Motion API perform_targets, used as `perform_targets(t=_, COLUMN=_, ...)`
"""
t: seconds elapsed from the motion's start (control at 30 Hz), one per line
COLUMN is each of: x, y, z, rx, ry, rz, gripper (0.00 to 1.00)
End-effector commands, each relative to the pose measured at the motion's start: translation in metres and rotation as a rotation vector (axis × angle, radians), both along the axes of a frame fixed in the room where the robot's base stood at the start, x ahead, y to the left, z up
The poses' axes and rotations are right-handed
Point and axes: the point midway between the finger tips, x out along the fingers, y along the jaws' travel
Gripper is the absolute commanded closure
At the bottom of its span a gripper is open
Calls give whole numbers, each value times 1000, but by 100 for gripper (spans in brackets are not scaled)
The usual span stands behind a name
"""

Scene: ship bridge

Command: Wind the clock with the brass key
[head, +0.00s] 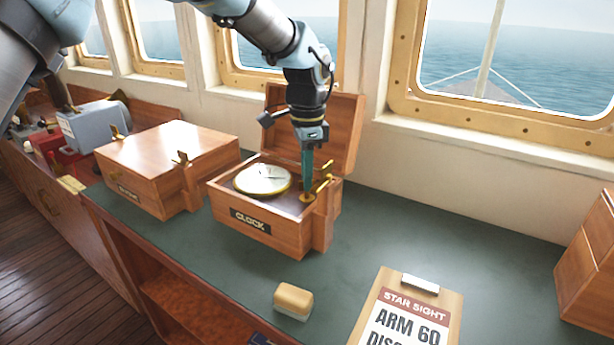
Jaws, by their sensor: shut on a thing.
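The clock (262,180) is a round white dial with a brass rim, lying face up in an open wooden box (225,211) labelled CLOCK. The box's lid (341,125) stands raised at the back. My gripper (307,188) points straight down into the right part of the box, beside the dial. Its teal fingers are shut on the brass key (307,198), of which only a small brass part shows at the fingertips. The fingers hide the rest, and I cannot tell whether the key is seated in anything.
A brass latch (324,175) stands up at the box's right side, close to my fingers. A closed wooden box (160,150) is on the left. A tan block (293,299) and a clipboard (408,315) lie in front.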

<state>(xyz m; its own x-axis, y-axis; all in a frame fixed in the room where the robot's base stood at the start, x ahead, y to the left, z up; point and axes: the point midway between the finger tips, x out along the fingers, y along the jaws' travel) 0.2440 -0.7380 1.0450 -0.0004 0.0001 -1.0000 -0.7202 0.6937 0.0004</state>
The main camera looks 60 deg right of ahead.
Motion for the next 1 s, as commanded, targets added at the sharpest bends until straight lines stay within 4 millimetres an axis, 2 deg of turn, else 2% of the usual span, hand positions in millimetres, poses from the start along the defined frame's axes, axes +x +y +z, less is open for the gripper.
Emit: perform_targets(t=1.0, x=0, y=0, z=0, rx=0, ry=-1, rz=963, gripper=100)
